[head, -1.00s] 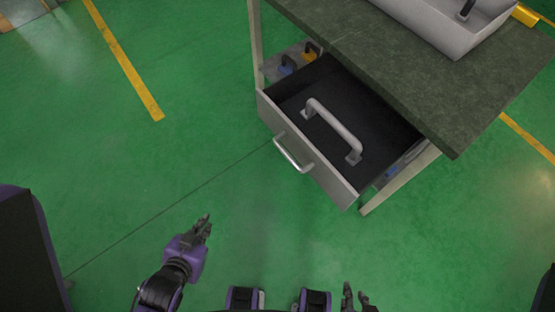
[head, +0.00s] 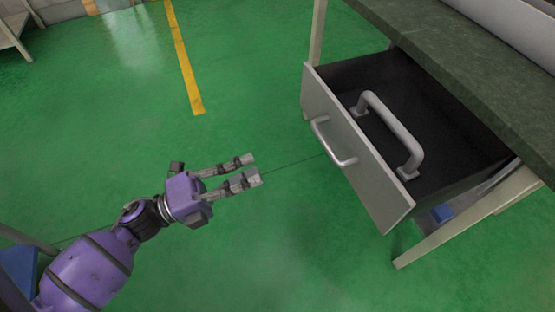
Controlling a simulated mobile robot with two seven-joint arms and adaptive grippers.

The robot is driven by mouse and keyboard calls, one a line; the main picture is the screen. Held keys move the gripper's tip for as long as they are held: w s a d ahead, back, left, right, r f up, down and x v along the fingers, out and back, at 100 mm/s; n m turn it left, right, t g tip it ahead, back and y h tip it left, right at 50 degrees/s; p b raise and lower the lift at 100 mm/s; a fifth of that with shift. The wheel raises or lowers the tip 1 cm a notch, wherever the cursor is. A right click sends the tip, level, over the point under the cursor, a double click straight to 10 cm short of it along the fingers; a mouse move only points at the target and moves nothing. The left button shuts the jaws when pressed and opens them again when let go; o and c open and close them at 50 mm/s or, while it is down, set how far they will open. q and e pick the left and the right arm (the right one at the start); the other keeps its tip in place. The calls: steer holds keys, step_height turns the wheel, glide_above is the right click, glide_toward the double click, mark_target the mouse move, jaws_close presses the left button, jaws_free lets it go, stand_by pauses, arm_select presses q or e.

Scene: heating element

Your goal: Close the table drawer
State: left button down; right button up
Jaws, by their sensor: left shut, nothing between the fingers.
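The table drawer (head: 375,183) is pulled out from under the green-topped table (head: 475,85), with its dark inside showing. Its light grey front has a small bar handle (head: 331,145) facing left. A large grey U-shaped handle piece (head: 394,132) lies in the drawer. My left gripper (head: 256,169) is shut and empty over the green floor. Its fingertips point right, toward the drawer front, and are apart from it. My right gripper is out of view.
A table leg (head: 455,223) slants down at the near right, and another (head: 318,35) stands behind the drawer. A grey bin (head: 505,25) sits on the tabletop. The floor left of the drawer is clear, with a yellow line (head: 184,58).

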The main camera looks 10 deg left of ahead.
mark_target(320, 141)
arm_select(q)
steer(key=x, duration=1.2)
steer(key=shift+d+b, duration=0.1)
steer(key=shift+b, duration=0.2)
steer(key=shift+w+d+r, duration=0.15)
steer(key=shift+w+d, duration=0.2)
steer(key=shift+d, duration=0.05)
steer(key=shift+w+d, duration=0.35)
steer(key=shift+d, duration=0.1)
steer(key=x, duration=0.3)
steer(key=f+x, duration=0.1)
steer(key=x, duration=0.3)
steer(key=f+x, duration=0.1)
steer(key=x, duration=0.3)
steer(key=shift+w+d+r+p, duration=0.1)
steer(key=shift+w+d+p, duration=0.15)
steer(key=shift+d+p, duration=0.1)
steer(key=x, duration=0.4)
steer(key=f+b+x, duration=0.1)
steer(key=x, duration=0.3)
steer(key=f+b+x, duration=0.1)
steer(key=x, duration=0.3)
steer(key=shift+w+d+f, duration=0.2)
steer(key=shift+d+f, duration=0.05)
steer(key=shift+f, duration=0.1)
steer(key=shift+x, duration=0.75)
steer(key=shift+w, duration=0.1)
